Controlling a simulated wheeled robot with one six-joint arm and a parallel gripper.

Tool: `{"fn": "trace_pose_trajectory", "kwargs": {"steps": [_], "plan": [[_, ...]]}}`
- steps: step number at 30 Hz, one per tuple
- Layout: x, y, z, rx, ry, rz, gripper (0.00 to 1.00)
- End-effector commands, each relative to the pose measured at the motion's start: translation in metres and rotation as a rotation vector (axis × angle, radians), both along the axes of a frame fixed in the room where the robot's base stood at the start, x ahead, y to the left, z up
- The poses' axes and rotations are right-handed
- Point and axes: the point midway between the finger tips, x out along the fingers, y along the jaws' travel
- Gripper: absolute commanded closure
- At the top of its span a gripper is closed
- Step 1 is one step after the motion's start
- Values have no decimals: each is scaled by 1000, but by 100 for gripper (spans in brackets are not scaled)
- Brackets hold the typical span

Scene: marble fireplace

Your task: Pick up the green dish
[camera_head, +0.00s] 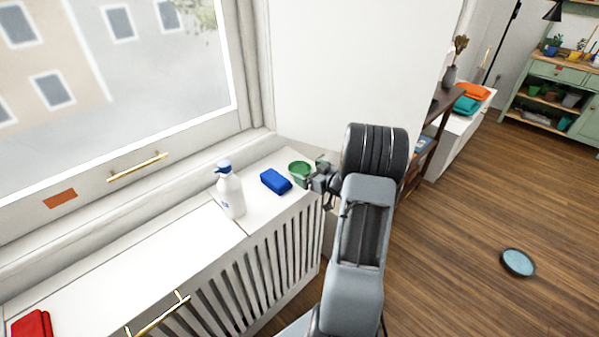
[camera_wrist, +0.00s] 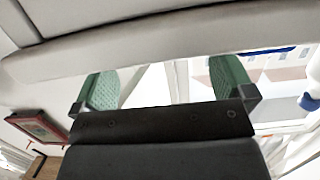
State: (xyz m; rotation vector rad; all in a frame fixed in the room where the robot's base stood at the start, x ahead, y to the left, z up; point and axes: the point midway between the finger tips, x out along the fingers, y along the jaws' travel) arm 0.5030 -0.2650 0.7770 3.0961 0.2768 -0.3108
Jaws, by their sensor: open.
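The dish cannot be made out in the wrist view.
A red item (camera_head: 32,324) lies at the near left. The wall corner is close behind the dish. A round blue dish (camera_head: 517,262) is on the open wooden floor.

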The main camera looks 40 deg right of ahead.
Motion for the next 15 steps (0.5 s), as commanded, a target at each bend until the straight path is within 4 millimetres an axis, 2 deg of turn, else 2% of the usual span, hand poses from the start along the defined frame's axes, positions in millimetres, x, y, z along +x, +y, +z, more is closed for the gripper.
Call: {"fn": "trace_pose_trajectory", "kwargs": {"steps": [9, 15], "plan": [[39, 5, -11, -1, -1, 1, 0], [47, 6, -12, 0, 0, -1, 0]]}}
